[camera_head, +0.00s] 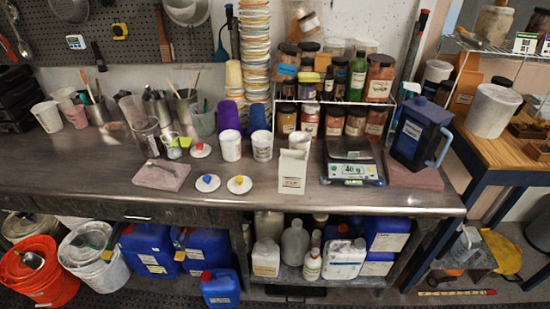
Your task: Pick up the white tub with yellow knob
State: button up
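A low white round piece with a yellow knob (239,185) lies on the metal counter (110,190), near the front edge and left of a white carton. It looks flat, like a lid or shallow tub; I cannot tell its depth. A similar white piece with a blue knob (208,184) sits just left of it, apart from it. Another with a red knob (200,150) lies farther back. Two taller white tubs, one plain (231,146) and one with markings (263,146), stand behind. My gripper is not in view.
A white carton (292,172) stands close on the right, and a scale (352,165) is beyond it. A pinkish slab (161,175) lies to the left. Jars crowd a rack (325,101) behind. The counter's front strip is mostly clear; blue jugs (148,247) stand below.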

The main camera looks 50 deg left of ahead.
aim_at(299, 140)
jog(key=z, duration=0.05)
jog(key=k, duration=0.95)
jog(key=u, duration=2.15)
jog(key=i, duration=1)
jog(key=u, duration=0.05)
